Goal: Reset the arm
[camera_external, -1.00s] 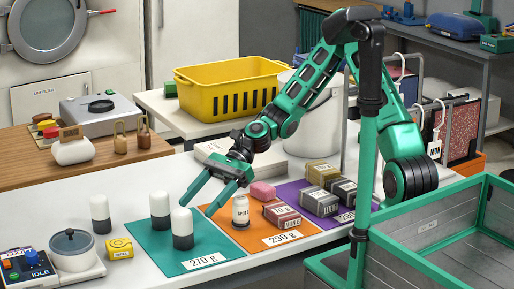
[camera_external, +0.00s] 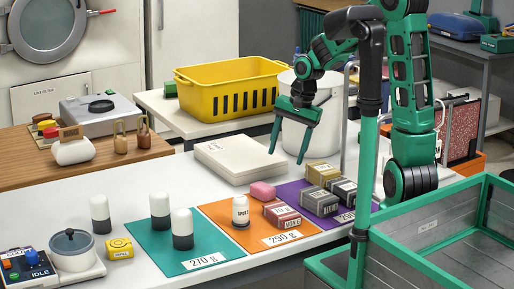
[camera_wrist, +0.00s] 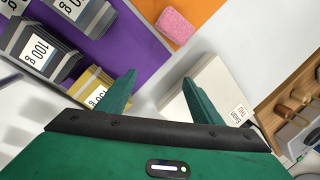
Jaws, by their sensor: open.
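My green gripper (camera_external: 289,157) is open and empty, pointing down above the back of the white counter, behind the mats. It also shows in the wrist view (camera_wrist: 158,97), with its two fingers apart and nothing between them. In the external view it stands in front of the white bin (camera_external: 322,125) and right of the stack of white paper (camera_external: 240,158). My arm is folded back at the right.
Teal (camera_external: 165,247), orange (camera_external: 217,213) and purple (camera_external: 290,192) mats hold black-and-white cylinders, a bottle, a pink block (camera_external: 262,190) and labelled weights. A yellow basket (camera_external: 228,92) stands behind. A green-framed bin (camera_external: 430,235) is at front right.

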